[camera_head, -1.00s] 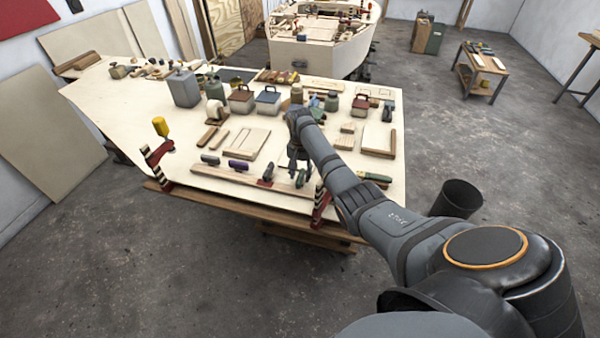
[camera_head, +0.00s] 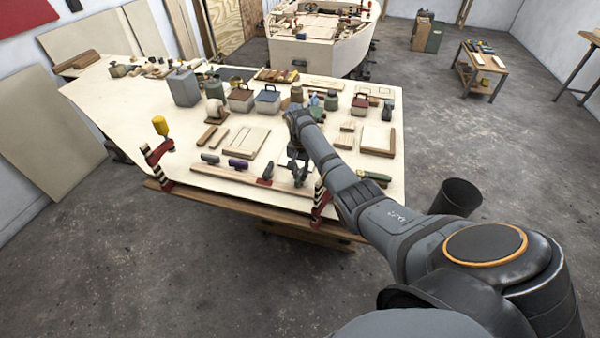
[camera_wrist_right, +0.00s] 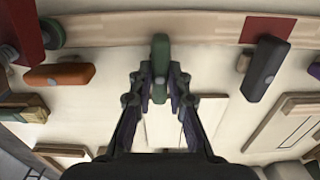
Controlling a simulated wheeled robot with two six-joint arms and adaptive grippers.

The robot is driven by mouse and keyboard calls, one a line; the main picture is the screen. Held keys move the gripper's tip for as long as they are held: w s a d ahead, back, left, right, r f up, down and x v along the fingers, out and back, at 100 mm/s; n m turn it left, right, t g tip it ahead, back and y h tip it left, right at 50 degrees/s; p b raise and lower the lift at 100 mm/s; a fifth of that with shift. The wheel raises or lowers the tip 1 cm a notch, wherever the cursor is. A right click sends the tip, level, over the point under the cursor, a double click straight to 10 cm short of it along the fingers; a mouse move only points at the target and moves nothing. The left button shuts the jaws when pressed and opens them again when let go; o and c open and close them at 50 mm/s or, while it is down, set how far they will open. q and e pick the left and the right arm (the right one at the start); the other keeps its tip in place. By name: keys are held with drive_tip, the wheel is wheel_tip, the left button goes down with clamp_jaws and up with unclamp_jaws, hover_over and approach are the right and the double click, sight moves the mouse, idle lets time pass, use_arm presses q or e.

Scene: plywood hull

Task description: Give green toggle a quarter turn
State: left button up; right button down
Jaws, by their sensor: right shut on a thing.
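The green toggle (camera_wrist_right: 160,58) shows in the right wrist view near the top middle, at the pale wooden strip (camera_wrist_right: 110,32). Its long side runs across the strip's length. My right gripper (camera_wrist_right: 161,82) is shut on it, one finger on each side. In the head view my right gripper (camera_head: 299,177) is low over the bench's front edge, at the right end of the strip (camera_head: 235,176); it largely hides the toggle there. My left gripper is not in view.
A dark toggle (camera_wrist_right: 265,68) stands beside a red square (camera_wrist_right: 268,28); a purple toggle (camera_head: 238,164) is farther left. A red clamp (camera_head: 321,203) is close on the right. An orange-handled piece (camera_wrist_right: 60,75) lies nearby. Boards and boxes fill the bench behind.

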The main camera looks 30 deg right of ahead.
drive_tip(key=m+p, duration=0.2)
drive_tip(key=m, duration=0.1)
drive_tip(key=shift+r+p, duration=0.3)
drive_tip(key=shift+p, duration=0.1)
drive_tip(key=m+p, duration=0.2)
drive_tip(key=m, duration=0.4)
drive_tip(key=shift+w+f, duration=0.1)
drive_tip(key=m+p, duration=0.1)
drive_tip(key=m, duration=0.2)
drive_tip(key=shift+m+p, duration=0.3)
drive_tip(key=shift+f+m+p, duration=0.15)
drive_tip(key=shift+m+p, duration=0.2)
drive_tip(key=shift+m, duration=1.75)
drive_tip(key=c, duration=1.3)
unclamp_jaws()
